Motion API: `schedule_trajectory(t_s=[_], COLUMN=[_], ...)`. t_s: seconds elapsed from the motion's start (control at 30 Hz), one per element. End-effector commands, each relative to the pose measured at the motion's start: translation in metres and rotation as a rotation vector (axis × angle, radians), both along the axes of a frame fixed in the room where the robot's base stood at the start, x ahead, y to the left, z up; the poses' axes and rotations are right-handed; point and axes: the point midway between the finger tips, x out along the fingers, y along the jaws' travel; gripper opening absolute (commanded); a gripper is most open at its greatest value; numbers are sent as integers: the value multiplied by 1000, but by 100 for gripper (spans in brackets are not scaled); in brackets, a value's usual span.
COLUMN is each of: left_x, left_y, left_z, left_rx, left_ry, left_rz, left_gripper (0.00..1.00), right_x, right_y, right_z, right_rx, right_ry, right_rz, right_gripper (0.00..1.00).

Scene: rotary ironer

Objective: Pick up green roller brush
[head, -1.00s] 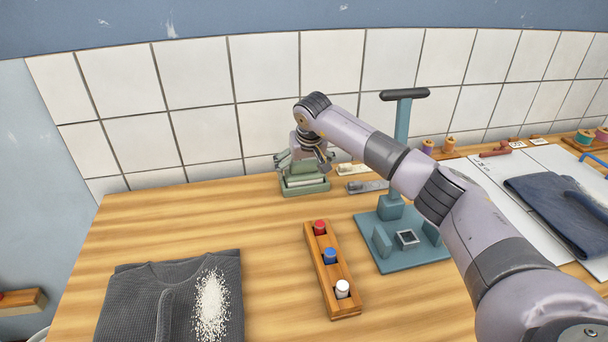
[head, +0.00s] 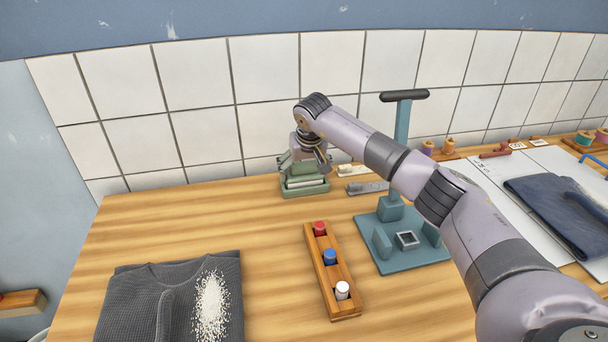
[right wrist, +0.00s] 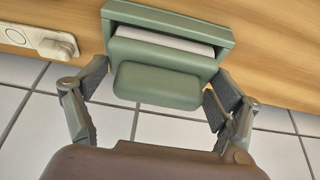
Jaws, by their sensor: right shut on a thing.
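The green roller brush (head: 304,185), with a pale roller strip in its green body, stands at the back of the wooden table near the tiled wall. In the right wrist view its green grip block (right wrist: 158,86) lies between the fingers. My right gripper (head: 304,163) reaches down over it from above and is shut on it, one finger at each side. The right wrist view also shows the two dark-padded fingers of the right gripper (right wrist: 158,92). The brush rests at table level, its underside partly hidden. My left gripper is out of view.
A pale block with a knob (right wrist: 48,42) lies close beside the brush. A teal stand (head: 405,250) is to the right. A wooden rack (head: 321,260) with red, blue and white pegs and a dark folded shirt (head: 140,300) lie in front.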

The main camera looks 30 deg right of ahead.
Motion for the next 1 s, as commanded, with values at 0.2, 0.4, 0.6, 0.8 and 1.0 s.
schedule_trajectory(t_s=[0.2,0.4,0.6,0.8,1.0], left_x=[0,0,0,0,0], left_y=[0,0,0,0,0], left_z=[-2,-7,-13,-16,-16], left_rx=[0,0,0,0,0], left_ry=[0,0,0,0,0], left_rz=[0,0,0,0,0], left_gripper=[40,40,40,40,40], right_x=[1,1,1,1,1], right_y=[0,0,0,0,1], right_z=[9,39,91,143,180], right_rx=[1,0,0,1,0], right_ry=[-3,-6,-7,-5,-3], right_rz=[-1,-1,-1,-1,0], right_gripper=[56,56,56,56,56])
